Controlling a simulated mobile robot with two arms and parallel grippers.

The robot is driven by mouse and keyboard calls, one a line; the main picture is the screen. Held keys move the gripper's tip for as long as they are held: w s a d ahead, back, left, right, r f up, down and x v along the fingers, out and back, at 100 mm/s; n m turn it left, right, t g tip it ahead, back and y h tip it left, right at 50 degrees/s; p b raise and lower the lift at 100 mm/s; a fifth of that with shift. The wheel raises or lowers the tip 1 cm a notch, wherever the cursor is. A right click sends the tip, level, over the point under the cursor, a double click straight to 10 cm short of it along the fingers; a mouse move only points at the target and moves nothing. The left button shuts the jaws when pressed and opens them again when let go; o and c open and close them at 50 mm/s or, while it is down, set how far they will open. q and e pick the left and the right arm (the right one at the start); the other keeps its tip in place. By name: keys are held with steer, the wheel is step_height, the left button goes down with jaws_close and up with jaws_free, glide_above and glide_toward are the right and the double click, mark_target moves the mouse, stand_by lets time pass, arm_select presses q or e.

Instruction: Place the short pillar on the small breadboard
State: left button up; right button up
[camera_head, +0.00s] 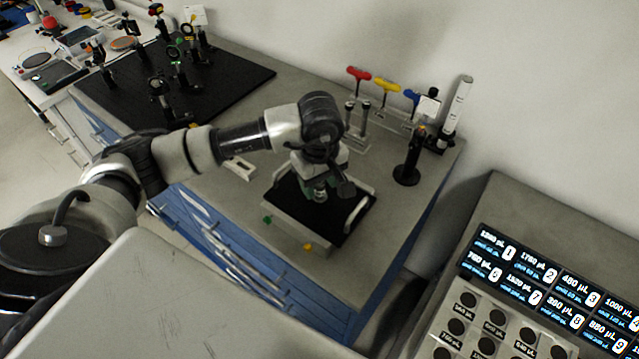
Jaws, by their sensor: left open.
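The small breadboard (335,222) is a black plate with pale handles on the bench, right of centre. My left gripper (320,182) points down over it from the left arm and is open. A small silvery piece (320,195), which looks like the short pillar, shows right under the fingertips over the board. The gripper partly hides it, and I cannot tell if the fingers touch it. My right gripper is not in view.
A black post on a round base (407,172) stands right of the breadboard. Behind are hex keys with red (358,73) and yellow (386,86) handles and slim metal posts (364,121). A large black breadboard (240,75) with several optics mounts lies at the back left.

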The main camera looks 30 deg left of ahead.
arm_select(q)
step_height(320, 180, up, 10)
steer(key=b, duration=0.3)
steer(key=shift+f, duration=0.1)
steer(key=shift+r, duration=0.65)
